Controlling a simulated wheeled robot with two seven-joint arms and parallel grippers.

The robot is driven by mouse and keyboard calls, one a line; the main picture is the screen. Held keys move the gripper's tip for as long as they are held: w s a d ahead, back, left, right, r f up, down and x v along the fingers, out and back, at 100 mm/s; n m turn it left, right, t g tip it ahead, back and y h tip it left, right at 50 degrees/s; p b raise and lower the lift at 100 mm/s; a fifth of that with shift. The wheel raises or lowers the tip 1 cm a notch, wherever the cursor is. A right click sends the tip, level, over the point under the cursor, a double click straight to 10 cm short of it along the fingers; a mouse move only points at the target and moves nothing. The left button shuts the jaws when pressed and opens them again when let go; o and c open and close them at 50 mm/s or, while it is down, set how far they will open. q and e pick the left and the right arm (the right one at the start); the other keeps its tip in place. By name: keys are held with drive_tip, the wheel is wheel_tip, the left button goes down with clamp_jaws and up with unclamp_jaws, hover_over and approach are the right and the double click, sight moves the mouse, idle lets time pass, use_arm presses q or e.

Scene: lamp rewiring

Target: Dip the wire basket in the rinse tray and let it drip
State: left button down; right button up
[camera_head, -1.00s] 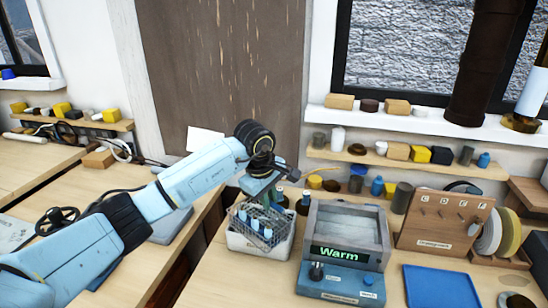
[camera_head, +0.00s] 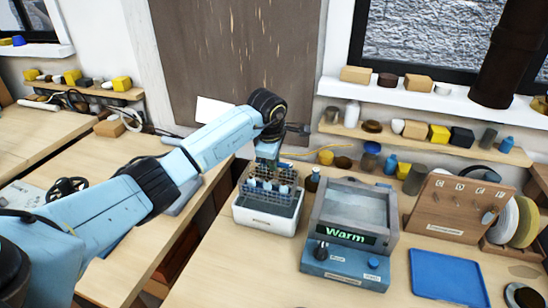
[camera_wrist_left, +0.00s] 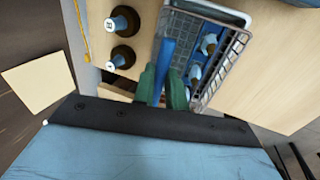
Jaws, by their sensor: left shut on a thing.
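The wire basket (camera_head: 270,196) holds several small vials with pale blue caps. It hangs from my left gripper (camera_head: 267,158), directly over the white rinse tray (camera_head: 264,222). Its lower part overlaps the tray's opening, and I cannot tell how deep it sits. In the left wrist view, the gripper's green fingers (camera_wrist_left: 165,88) are shut on the basket's blue handle (camera_wrist_left: 167,48). The basket's mesh (camera_wrist_left: 182,28) shows there beside the fingers, with the tray's pale rim (camera_wrist_left: 222,10) beyond. My right gripper is not in view.
A blue-grey heater unit reading "Warm" (camera_head: 345,236) stands close right of the tray. Dark bottles (camera_wrist_left: 122,20) stand close to the basket. A wooden rack (camera_head: 450,215) and a blue mat (camera_head: 445,278) lie farther right. Bench in front of the tray is clear.

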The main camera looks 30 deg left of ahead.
sight(274, 184)
use_arm(q)
drive_tip(key=shift+f+b, duration=3.3)
drive_tip(key=shift+f, duration=1.5)
drive_tip(key=shift+r, duration=0.1)
drive_tip(key=shift+r+p, duration=2.85)
drive_tip(key=shift+r, duration=1.3)
drive_tip(key=shift+r+p, duration=1.35)
drive_tip(key=shift+r, duration=0.7)
drive_tip(key=shift+s+f, duration=0.1)
drive_tip(key=shift+f, duration=0.05)
